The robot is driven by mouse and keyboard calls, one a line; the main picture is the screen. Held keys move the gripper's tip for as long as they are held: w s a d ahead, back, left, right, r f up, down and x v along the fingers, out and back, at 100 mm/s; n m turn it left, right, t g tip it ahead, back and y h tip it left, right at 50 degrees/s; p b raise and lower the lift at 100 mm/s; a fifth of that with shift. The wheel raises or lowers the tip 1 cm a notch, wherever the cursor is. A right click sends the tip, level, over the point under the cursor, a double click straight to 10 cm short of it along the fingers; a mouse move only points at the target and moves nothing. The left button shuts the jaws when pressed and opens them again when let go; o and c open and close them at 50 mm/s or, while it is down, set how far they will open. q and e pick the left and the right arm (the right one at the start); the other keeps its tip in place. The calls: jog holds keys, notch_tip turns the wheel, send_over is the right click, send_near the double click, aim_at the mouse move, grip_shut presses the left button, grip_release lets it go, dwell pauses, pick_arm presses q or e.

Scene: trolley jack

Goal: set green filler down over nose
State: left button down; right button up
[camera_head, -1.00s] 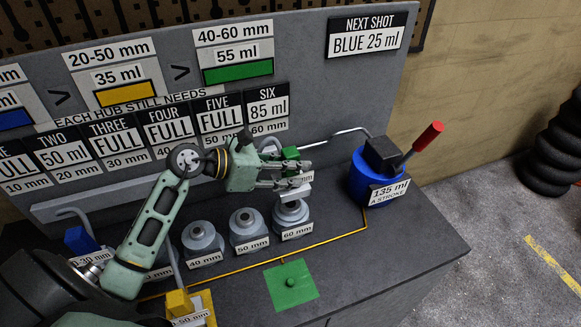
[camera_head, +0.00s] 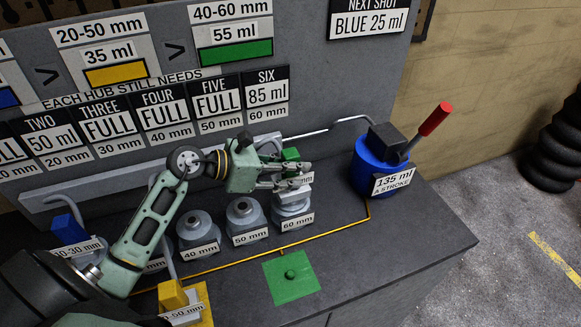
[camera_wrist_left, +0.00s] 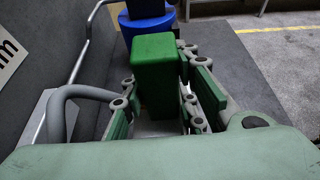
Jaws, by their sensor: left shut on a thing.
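The green filler (camera_head: 290,154) is a green block with a pale lower part carrying a white label. My left gripper (camera_head: 300,174) is shut on it and holds it upright at the 60 mm hub (camera_head: 293,212). In the left wrist view the green block (camera_wrist_left: 154,60) stands between the fingers of the left gripper (camera_wrist_left: 160,112). The filler's lower end hides the top of that hub, where its nose sits; I cannot tell whether they touch. My right gripper is not in view.
The 50 mm hub (camera_head: 246,218) and 40 mm hub (camera_head: 198,230) stand to the left. A blue pump (camera_head: 370,178) with a red-tipped lever stands to the right. A green pad (camera_head: 291,280) with a small knob lies in front. The panel (camera_head: 340,75) rises behind.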

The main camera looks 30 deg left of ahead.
pick_arm(q)
jog(key=shift+f+b, duration=1.4)
jog(key=shift+b, duration=0.15)
dwell(0.5)
jog(key=c, duration=1.4)
grip_release()
jog(key=shift+o, duration=0.5)
jog(key=shift+f, duration=0.25)
jog(key=v, duration=1.2)
jog(key=shift+r, duration=0.2)
